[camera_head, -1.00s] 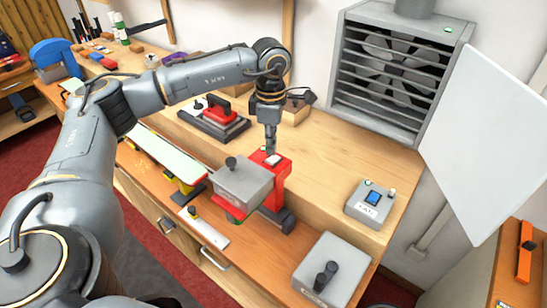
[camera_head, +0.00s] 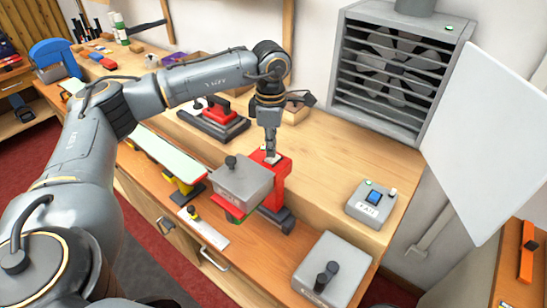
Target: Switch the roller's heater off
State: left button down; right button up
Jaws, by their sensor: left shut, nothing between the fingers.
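The roller appears to be the red machine (camera_head: 275,191) with a grey box (camera_head: 240,182) and black knob at its front, standing at the front of the bench. A small pale switch (camera_head: 272,158) sits on top of the red body. My left gripper (camera_head: 270,154) is shut and empty, pointing down with its fingertips at this switch. They seem to touch it, and they partly cover it. I cannot tell which way the switch is set. My right gripper is not in view.
A grey control box (camera_head: 371,204) with a blue screen stands to the right. A grey box with black knobs (camera_head: 332,267) is at the front right. A red-handled press (camera_head: 214,118) stands behind left. A fan housing (camera_head: 400,70) and white panel (camera_head: 485,145) are at the right.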

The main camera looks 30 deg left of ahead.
aim_at(271, 159)
pick_arm(q)
jog(key=shift+f+b, duration=0.7)
jog(key=shift+f, duration=0.2)
jog(key=shift+s+r, duration=0.1)
dwell(0.3)
jog(key=shift+r+p, duration=0.7)
jog(key=shift+r, duration=0.2)
jog(key=shift+r+p, duration=1.45)
jog(key=shift+r, duration=1.1)
